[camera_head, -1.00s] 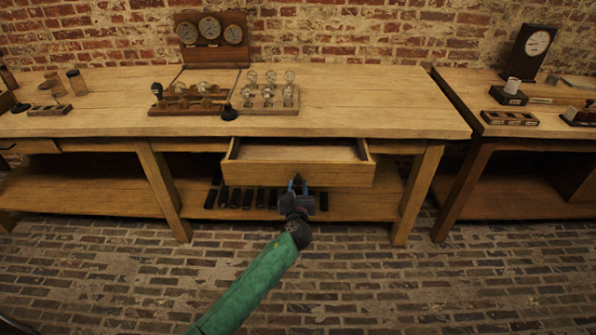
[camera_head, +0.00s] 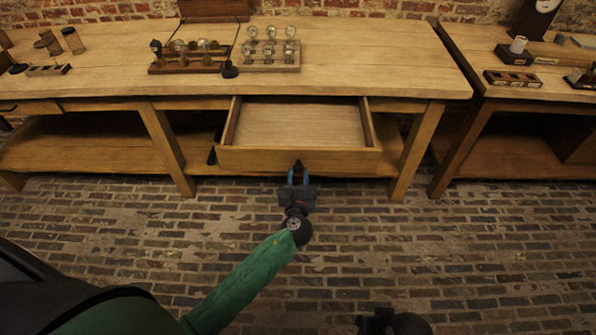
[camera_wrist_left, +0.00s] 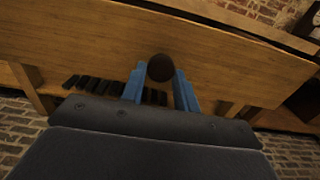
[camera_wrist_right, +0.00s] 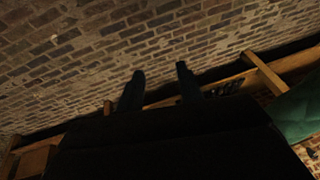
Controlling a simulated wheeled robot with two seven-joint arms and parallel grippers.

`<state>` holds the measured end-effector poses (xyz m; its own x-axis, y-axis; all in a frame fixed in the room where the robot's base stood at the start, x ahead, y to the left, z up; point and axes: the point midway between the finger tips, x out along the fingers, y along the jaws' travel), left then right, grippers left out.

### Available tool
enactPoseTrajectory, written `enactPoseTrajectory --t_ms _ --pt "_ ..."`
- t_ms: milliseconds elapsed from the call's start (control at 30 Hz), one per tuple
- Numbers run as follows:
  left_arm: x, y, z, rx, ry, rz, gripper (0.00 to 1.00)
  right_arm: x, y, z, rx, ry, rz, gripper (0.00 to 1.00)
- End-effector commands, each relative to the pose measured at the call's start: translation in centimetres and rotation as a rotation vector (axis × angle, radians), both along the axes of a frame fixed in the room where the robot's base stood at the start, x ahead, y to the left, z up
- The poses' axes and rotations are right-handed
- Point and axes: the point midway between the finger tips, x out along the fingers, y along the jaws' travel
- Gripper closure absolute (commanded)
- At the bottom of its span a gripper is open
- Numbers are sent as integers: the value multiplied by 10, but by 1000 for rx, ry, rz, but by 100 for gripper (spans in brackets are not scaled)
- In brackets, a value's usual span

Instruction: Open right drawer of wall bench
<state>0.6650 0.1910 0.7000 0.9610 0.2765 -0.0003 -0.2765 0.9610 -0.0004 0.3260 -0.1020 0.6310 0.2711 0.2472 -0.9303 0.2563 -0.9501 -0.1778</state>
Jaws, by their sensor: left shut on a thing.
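The right drawer (camera_head: 298,160) of the wall bench (camera_head: 345,62) is pulled well out, and its empty wooden inside shows in the head view. A dark round knob sits at the middle of its front; it shows large in the left wrist view (camera_wrist_left: 160,68). My left gripper (camera_head: 298,178) has its blue fingers on either side of the knob and is shut on it. My right gripper (camera_wrist_right: 158,85) shows in its own wrist view, with two dark fingers apart and nothing seen between them. It is away from the drawer.
Racks with small glass bulbs (camera_head: 270,55) stand on the bench top above the drawer. A second bench (camera_head: 500,60) stands at the right. Several dark blocks (camera_wrist_left: 100,86) lie on the lower shelf. The brick floor (camera_head: 450,260) in front is clear.

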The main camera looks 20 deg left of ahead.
Motion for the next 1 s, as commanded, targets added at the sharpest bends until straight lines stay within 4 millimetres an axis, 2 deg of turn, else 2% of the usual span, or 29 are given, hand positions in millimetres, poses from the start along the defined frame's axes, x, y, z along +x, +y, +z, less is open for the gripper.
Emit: enactPoseTrajectory --t_ms 200,233,300,333,667,767,1000 --pt "0 0 0 0 0 0 100 -1 0 -1 0 1 0 64" --pt "0 0 0 0 0 0 66 -1 0 -1 0 1 0 64" --pt "0 0 0 0 0 0 52 -1 0 -1 0 1 0 64" --pt "0 0 0 0 0 0 48 -1 0 -1 0 1 0 64" --pt "-2 -1 -1 0 0 0 48 0 0 -1 0 -1 1 64" --pt "-11 -3 -1 0 0 0 48 1 2 -3 4 -6 1 64" --pt "-46 -14 -2 -1 2 -2 48 5 11 -10 25 -30 7 64"
